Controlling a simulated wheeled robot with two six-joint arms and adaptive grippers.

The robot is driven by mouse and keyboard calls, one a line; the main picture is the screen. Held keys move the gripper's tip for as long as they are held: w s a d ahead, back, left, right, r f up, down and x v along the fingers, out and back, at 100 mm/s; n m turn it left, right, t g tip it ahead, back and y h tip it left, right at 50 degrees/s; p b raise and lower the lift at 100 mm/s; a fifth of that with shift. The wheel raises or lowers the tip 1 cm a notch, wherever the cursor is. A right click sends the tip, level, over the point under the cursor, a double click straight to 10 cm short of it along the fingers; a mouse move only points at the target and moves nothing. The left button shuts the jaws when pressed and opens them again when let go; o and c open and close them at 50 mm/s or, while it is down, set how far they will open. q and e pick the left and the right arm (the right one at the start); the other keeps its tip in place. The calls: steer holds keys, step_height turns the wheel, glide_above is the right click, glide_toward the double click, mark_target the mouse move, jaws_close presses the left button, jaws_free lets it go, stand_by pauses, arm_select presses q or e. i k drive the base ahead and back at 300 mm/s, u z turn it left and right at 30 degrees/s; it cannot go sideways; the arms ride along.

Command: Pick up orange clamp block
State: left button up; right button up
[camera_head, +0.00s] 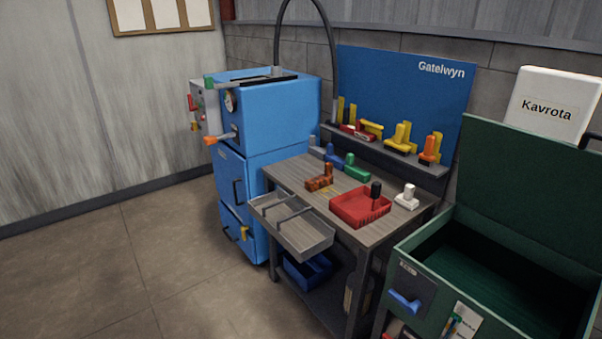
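An orange clamp-shaped block (429,150) stands upright at the right end of the shelf behind the workbench, in front of the blue back panel. A darker, rust-orange block of similar shape (320,179) sits on the workbench top, left of the red tray. Which of the two is the task's block I cannot tell for sure. Neither gripper is in view.
The workbench (292,176) also holds green, blue and white blocks and a red tray (360,214) with a black-topped piece. Its grey drawer (310,238) is pulled out. A blue machine (275,112) stands left, an open green chest (478,285) right. Floor at left is clear.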

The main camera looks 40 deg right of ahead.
mark_target(314, 183)
steer(key=z, duration=0.25)
steer(key=i, duration=1.05)
steer(key=z, duration=1.25)
steer(key=i, duration=0.85)
steer(key=z, duration=0.85)
